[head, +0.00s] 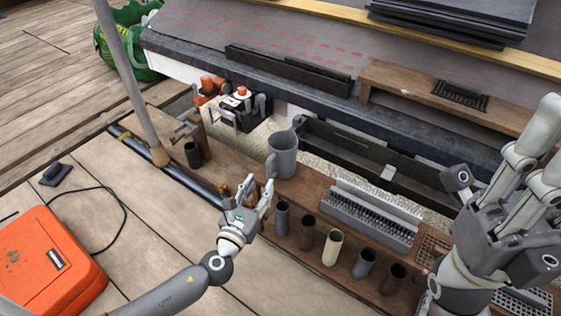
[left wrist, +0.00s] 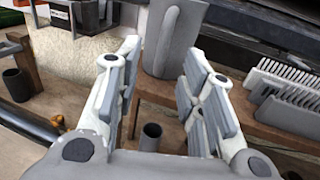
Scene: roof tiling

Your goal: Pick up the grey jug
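The grey jug (head: 284,158) stands upright on a brown wooden plank in the head view, its handle towards the left. In the left wrist view the jug (left wrist: 174,40) shows beyond the fingertips, with its top cut off. My left gripper (head: 258,190) is open and empty, just in front of the jug and a little to its left; the fingers (left wrist: 160,70) are spread apart and do not visibly touch it. My right gripper (head: 515,180) is at the right with its fingers raised and apart, holding nothing that I can see.
Several short tubes, one cream (head: 332,247), stand along the plank's front beside the jug. A grey comb-like strip (head: 372,215) lies to the right. A dark gutter (head: 345,150) runs behind. An orange case (head: 50,262) lies on the decking at left, and a pole (head: 130,80) stands behind it.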

